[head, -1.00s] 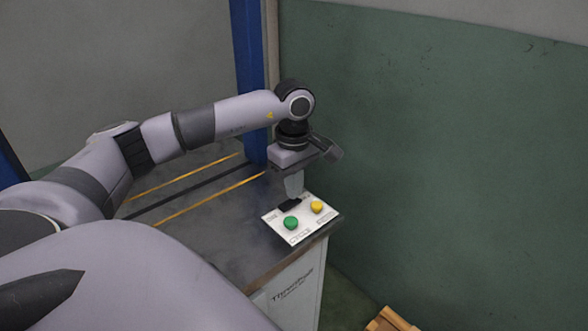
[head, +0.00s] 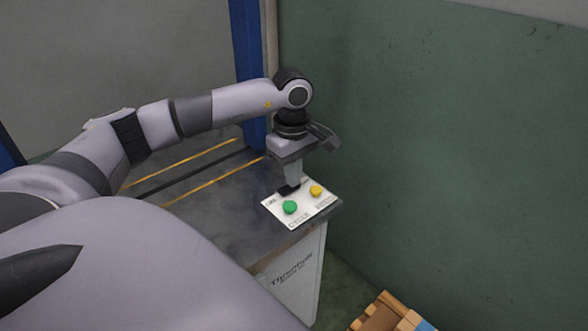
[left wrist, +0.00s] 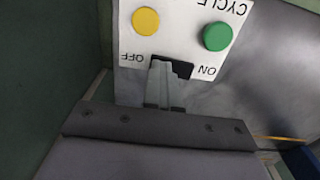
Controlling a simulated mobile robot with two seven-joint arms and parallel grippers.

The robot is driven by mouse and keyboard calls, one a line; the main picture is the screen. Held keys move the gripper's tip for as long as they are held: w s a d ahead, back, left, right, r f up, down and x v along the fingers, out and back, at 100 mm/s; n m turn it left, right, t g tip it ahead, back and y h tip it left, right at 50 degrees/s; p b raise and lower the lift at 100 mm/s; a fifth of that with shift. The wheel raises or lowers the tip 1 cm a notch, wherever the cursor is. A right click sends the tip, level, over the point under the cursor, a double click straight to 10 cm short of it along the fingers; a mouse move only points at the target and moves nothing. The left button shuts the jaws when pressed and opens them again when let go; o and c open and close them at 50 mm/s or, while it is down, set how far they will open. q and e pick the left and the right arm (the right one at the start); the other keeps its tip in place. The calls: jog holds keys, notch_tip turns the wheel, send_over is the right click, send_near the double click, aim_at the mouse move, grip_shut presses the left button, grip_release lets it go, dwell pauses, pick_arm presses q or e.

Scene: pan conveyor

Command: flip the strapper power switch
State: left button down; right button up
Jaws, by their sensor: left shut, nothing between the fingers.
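The strapper's white control panel (head: 302,214) lies on the near right corner of the machine top in the head view. It carries a green button (head: 290,207) and a yellow button (head: 316,191). The black power switch (left wrist: 182,69) sits between the OFF and ON labels in the left wrist view, partly hidden by my fingers. My left gripper (head: 291,187) is shut and empty, pointing down with its tips at the switch; it also shows in the left wrist view (left wrist: 160,68). I cannot tell whether the tips touch the switch. My right gripper is not in view.
The dark machine top (head: 215,200) has yellow strips (head: 205,188) running along it. A blue post (head: 247,70) stands behind my left wrist, and a green wall (head: 450,150) rises at the right. A wooden item (head: 385,315) lies low at the bottom right.

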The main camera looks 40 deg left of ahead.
aim_at(288, 187)
pick_arm(q)
jog(key=shift+s, duration=0.75)
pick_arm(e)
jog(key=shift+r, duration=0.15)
pick_arm(q)
jog(key=shift+w+r, duration=0.1)
jog(key=shift+r, duration=0.1)
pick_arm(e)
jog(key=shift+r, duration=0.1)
pick_arm(q)
jog(key=shift+r+p, duration=0.25)
jog(key=shift+p, duration=0.2)
notch_tip(288, 187, up, 4)
jog(key=p, duration=0.2)
jog(key=shift+f+p, duration=0.25)
jog(key=shift+p, duration=0.15)
notch_tip(288, 187, up, 10)
jog(key=shift+f, duration=0.15)
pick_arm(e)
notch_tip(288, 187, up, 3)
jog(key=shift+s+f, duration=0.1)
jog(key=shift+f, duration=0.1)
